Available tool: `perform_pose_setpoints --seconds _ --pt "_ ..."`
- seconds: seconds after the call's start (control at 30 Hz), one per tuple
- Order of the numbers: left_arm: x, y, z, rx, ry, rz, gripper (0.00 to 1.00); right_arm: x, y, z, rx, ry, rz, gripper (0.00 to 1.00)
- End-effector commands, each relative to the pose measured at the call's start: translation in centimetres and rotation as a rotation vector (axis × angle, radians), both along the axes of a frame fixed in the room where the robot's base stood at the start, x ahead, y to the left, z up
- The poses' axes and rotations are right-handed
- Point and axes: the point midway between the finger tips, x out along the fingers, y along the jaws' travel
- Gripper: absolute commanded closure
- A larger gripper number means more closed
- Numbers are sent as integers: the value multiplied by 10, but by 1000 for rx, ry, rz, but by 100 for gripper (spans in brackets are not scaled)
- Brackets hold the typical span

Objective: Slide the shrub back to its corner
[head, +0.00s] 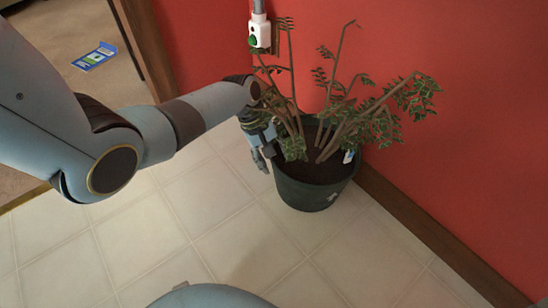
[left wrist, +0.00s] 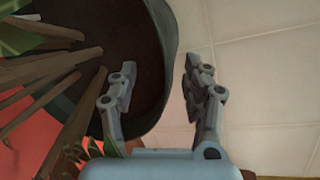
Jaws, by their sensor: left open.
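The shrub (head: 383,128) grows from a dark green pot (head: 312,195) that stands upright on the tiles near the red walls. A small white label shows on the pot's right side. My left gripper (head: 262,157) is open at the pot's left rim, partly behind leaves. In the left wrist view, the pot's rim (left wrist: 170,50) runs between the spread fingers of my left gripper (left wrist: 160,88). One finger lies over the dark soil and the other is outside the pot. Neither finger is clearly shut on the rim. My right gripper is not in view.
A red wall (head: 470,110) with a brown baseboard (head: 440,240) is close behind and right of the pot. A white plug fitting (head: 260,32) is on the wall above. A blue booklet (head: 95,57) lies beyond the doorway. The tile floor (head: 150,235) in front is clear.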

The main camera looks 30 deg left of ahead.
Motion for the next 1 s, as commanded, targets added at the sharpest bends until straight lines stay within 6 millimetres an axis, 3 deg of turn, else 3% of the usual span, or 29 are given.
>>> perform_pose_setpoints --seconds 0.3,0.7,1.0 --pt "0 0 0 0 0 0 51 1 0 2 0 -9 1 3" --pt "1 -1 0 -1 -1 0 100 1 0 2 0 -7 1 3" --pt "2 -1 1 -3 -4 1 100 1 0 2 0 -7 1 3"
